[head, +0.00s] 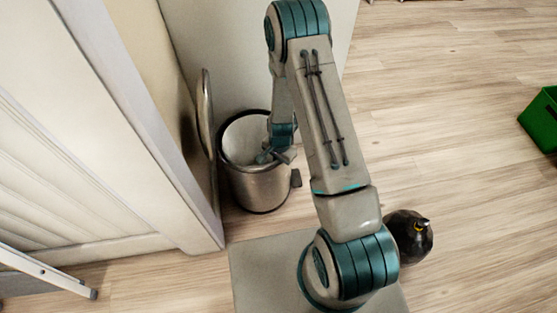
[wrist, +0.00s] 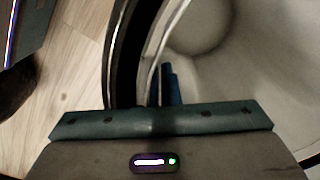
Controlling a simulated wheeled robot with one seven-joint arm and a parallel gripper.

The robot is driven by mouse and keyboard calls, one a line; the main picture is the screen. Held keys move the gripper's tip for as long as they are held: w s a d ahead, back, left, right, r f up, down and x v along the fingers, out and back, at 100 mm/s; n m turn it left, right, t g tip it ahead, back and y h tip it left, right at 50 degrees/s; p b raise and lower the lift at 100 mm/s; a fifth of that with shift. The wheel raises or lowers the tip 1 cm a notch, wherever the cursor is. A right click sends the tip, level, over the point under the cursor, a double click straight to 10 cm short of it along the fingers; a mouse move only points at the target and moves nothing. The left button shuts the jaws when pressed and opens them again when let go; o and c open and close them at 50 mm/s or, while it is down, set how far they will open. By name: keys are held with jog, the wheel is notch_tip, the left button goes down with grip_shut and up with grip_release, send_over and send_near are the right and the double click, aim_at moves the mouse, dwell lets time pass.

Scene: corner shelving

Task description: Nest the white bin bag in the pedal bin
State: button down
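The pedal bin (head: 248,188) is a round metal bin with a dark rim, upright on the floor. Its lid (head: 204,112) stands open at the left. In the wrist view the bin's rim (wrist: 151,48) curves past the left of my fingers, with a pale interior at right. My gripper (head: 272,156) is at the bin's mouth, over its right side. In the wrist view its two blue fingers (wrist: 171,86) are close together, just inside the rim, with nothing visible between them. I cannot make out a separate white bin bag; whether the pale interior is a bag I cannot tell.
A white panelled front (head: 75,185) stands left of the bin, a pale wall panel (head: 215,45) behind it. A black rounded object (head: 408,240) with a yellow mark stands right of my arm. A green crate (head: 541,120) is far right. A metal frame (head: 45,270) is lower left.

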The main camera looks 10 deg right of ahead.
jog(key=c, duration=1.6)
grip_release()
jog(key=shift+s, duration=0.1)
notch_tip(320, 180, up, 14)
jog(key=p, duration=0.4)
jog(key=shift+s+d, duration=0.1)
jog(key=shift+f, duration=0.1)
